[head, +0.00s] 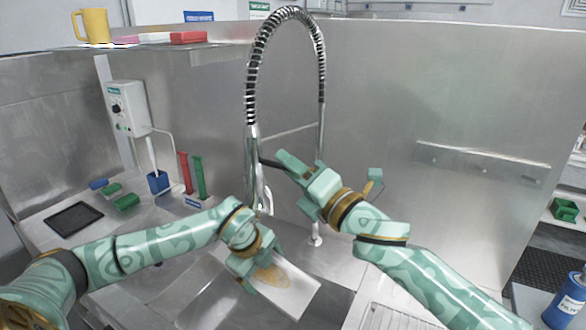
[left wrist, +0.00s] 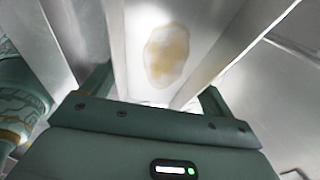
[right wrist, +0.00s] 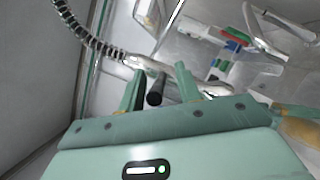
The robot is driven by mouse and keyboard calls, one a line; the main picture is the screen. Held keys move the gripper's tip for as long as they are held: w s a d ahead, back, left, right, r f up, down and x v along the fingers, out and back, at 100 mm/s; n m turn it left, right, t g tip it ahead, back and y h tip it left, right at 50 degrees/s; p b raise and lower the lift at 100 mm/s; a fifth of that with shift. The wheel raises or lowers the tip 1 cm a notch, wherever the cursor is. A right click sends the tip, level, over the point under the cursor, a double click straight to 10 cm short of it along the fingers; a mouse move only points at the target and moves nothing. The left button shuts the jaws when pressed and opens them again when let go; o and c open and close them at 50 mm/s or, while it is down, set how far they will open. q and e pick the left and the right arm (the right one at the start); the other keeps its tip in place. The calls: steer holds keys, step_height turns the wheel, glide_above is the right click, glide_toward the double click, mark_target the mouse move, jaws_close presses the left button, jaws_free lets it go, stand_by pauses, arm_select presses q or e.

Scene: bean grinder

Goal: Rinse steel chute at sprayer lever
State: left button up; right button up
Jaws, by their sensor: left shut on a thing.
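The steel chute (head: 300,293) is a pale, open channel with a yellow-brown stain on its inner face. My left gripper (head: 247,272) is shut on it and holds it tilted over the sink area; the stain also shows in the left wrist view (left wrist: 167,55). The sprayer (head: 252,160) hangs upright from a coiled steel hose, left of and above the chute. Its black lever (right wrist: 156,90) lies between the fingers of my right gripper (right wrist: 160,88), which look open with some gap beside it. Contact with the lever cannot be told.
A shelf with a yellow mug (head: 95,26) and a red box (head: 188,37) is at upper left. A blue cup (head: 158,182), red and green strips and a black tray (head: 73,219) sit on the left counter. A wire rack (head: 395,318) is at the front right.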

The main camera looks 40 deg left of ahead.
jaws_close()
steer(key=shift+f+m+t+y, duration=0.4)
steer(key=shift+f+y, duration=0.15)
steer(key=shift+y, duration=0.25)
jaws_free()
steer(key=v, duration=1.2)
steer(key=shift+w, duration=0.15)
